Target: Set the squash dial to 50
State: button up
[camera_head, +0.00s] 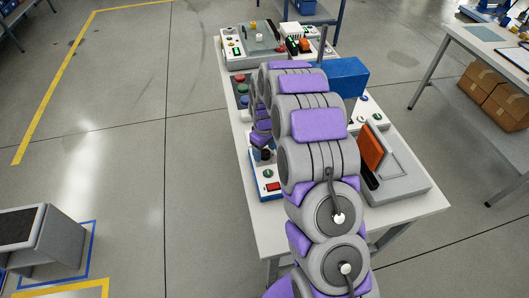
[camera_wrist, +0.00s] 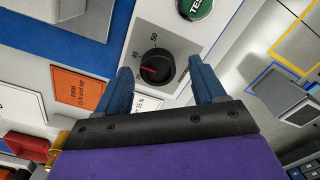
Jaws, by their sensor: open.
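The squash dial (camera_wrist: 155,66) is a round black knob on a light grey panel in the wrist view. Its red pointer line points left, a little below the printed 40; the 50 (camera_wrist: 154,37) is above the knob. My gripper (camera_wrist: 160,65) is open, with one blue finger on either side of the knob. I cannot tell whether the fingers touch it. In the head view my arm bends down to a blue-and-white unit (camera_head: 268,186) at the table's left edge, and I cannot make out the dial there.
A green TEST button (camera_wrist: 195,8) is above the dial, and an orange FIRM label (camera_wrist: 78,88) lies to its left. On the table (camera_head: 400,208) in the head view, a grey stand with an orange panel (camera_head: 375,150) is on the right. A blue box (camera_head: 343,77) stands behind my arm.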

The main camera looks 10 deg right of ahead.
jog(key=shift+f, duration=0.5)
jog(key=shift+d, duration=0.3)
jog(key=shift+a, duration=0.15)
jog(key=c, duration=1.1)
jog(key=shift+o, duration=0.2)
jog(key=shift+m+p, duration=0.35)
jog(key=shift+m, duration=0.05)
jog(key=shift+r+m+p, duration=0.1)
jog(key=shift+m+p, duration=0.35)
jog(key=shift+m, duration=0.25)
jog(key=m+p, duration=0.2)
jog(key=m, duration=0.1)
jog(key=m+p, duration=0.2)
jog(key=m, duration=0.4)
jog(key=shift+a+m, duration=0.1)
jog(key=shift+m, duration=0.3)
